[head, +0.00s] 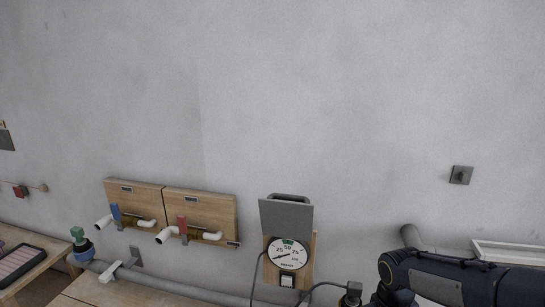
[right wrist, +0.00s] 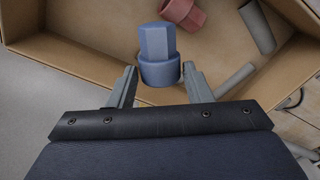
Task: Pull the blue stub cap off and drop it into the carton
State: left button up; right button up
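The blue stub cap (right wrist: 159,62), a thick ring with a faceted grip, sits between the two fingertips of my right gripper (right wrist: 160,70) in the right wrist view. My left gripper is in neither view.
The carton holds a red fitting (right wrist: 184,12) and grey tube pieces (right wrist: 257,27). In the head view, a green-topped fitting (head: 78,236), wooden boards with pipes (head: 200,207) and a dial gauge (head: 287,254) line the wall. The upper wall is bare.

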jog(key=o, duration=0.3)
notch_tip(320, 180, up, 8)
jog(key=shift+s+f, duration=0.1)
dwell(0.4)
jog(key=shift+s, duration=0.4)
jog(key=s+a+m+t+y, duration=0.1)
jog(key=s, duration=0.5)
jog(key=s+a+m+t+y, duration=0.1)
jog(key=s+m+t, duration=0.1)
jog(key=s, duration=0.4)
jog(key=s+a+m+t+y, duration=0.1)
jog(key=s+m+t+y, duration=0.1)
jog(key=s, duration=0.4)
jog(key=shift+s+a+f, duration=0.1)
jog(key=shift+a+f, duration=0.1)
jog(key=shift+f, duration=0.2)
